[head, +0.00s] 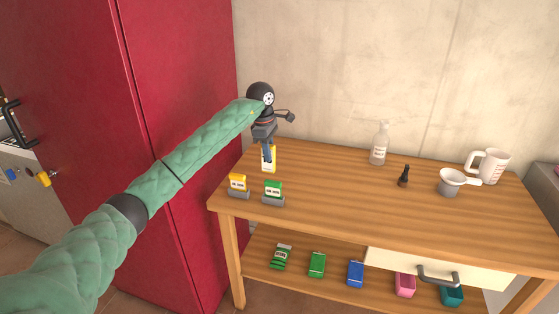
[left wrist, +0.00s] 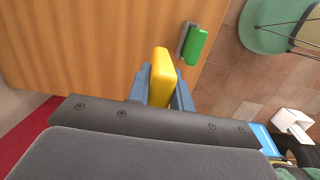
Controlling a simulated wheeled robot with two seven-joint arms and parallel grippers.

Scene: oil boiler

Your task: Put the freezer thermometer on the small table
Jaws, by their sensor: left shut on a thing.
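My left gripper (head: 268,156) is shut on a small yellow item (head: 268,163) with a pale face, at the left back of a wooden table (head: 340,205). In the left wrist view the yellow item (left wrist: 161,77) sits between the blue fingers (left wrist: 160,95), over the wooden top. Whether it touches the top is unclear. I cannot read its label, so I cannot confirm that it is the freezer thermometer. A similar yellow item (head: 238,183) and a green one (head: 273,189) stand in grey bases near the table's front left. My right gripper is not in view.
A spray bottle (head: 379,145), a small dark bottle (head: 403,176), a white cup with a handle (head: 450,184) and a mug (head: 492,166) stand to the right. Several coloured boxes lie on the lower shelf (head: 330,284). A red cabinet (head: 180,60) stands left. The table's middle is clear.

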